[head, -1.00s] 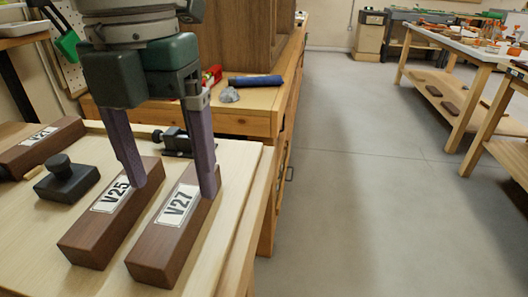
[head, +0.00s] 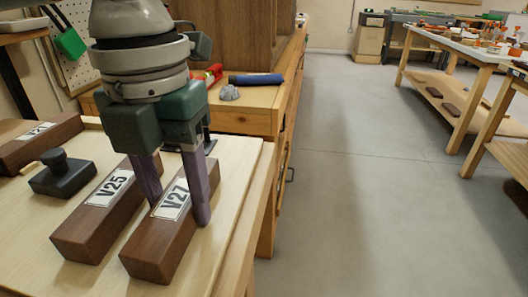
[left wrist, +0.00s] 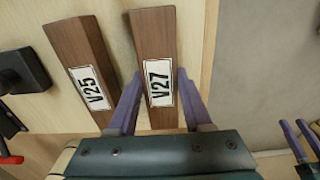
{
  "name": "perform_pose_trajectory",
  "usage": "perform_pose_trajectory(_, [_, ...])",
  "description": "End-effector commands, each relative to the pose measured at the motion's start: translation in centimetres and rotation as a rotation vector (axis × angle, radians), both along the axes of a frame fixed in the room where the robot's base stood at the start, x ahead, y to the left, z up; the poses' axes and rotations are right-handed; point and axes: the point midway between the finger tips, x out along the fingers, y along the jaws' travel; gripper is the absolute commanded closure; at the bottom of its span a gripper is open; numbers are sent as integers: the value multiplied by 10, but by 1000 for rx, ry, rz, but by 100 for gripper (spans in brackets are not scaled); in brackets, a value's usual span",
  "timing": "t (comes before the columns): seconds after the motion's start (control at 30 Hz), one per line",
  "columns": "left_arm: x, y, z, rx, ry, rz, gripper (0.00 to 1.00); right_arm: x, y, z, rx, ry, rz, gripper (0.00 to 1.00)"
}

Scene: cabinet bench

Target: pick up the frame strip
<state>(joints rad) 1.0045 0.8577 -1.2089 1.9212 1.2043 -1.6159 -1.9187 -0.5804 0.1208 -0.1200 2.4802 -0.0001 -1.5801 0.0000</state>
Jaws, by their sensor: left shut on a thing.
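Two brown wooden strips lie side by side on the pale bench top, the strip marked V27 (head: 150,254) on the right and the strip marked V25 (head: 82,236) on the left. My left gripper (head: 178,212) is shut on the V27 strip, one purple finger on each side. The left wrist view shows the V27 strip (left wrist: 152,30) between the fingers and the V25 strip (left wrist: 76,40) beside it. The strip appears to rest on the bench. My right gripper (left wrist: 302,140) shows at the right edge of the left wrist view, its fingers apart and empty.
A black knobbed block (head: 62,178) and another brown strip (head: 38,146) lie at the left. The bench edge is close to the right of V27, with open floor (head: 350,200) beyond. A wooden cabinet (head: 238,35) stands behind on a farther bench.

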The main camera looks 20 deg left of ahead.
Motion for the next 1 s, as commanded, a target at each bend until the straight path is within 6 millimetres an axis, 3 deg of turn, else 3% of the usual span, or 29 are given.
perform_pose_trajectory(0.03, [0, 0, 0, 0, 0, 0, 70, 0, 0, 0, -1, 1, 1, 50])
perform_pose_trajectory(0.3, [0, 0, 0, 0, 0, 0, 100, 0, -1, 0, -2, 1, 2, 50])
perform_pose_trajectory(0.73, [0, 0, 5, -1, -1, 0, 100, 0, 0, 2, -2, 1, 2, 50])
perform_pose_trajectory(0.87, [1, 0, 18, -1, -3, 1, 100, 0, 0, 6, -1, 1, 1, 50])
perform_pose_trajectory(1.0, [2, 0, 47, -2, -6, 1, 100, 0, 0, 15, -1, 1, 1, 50])
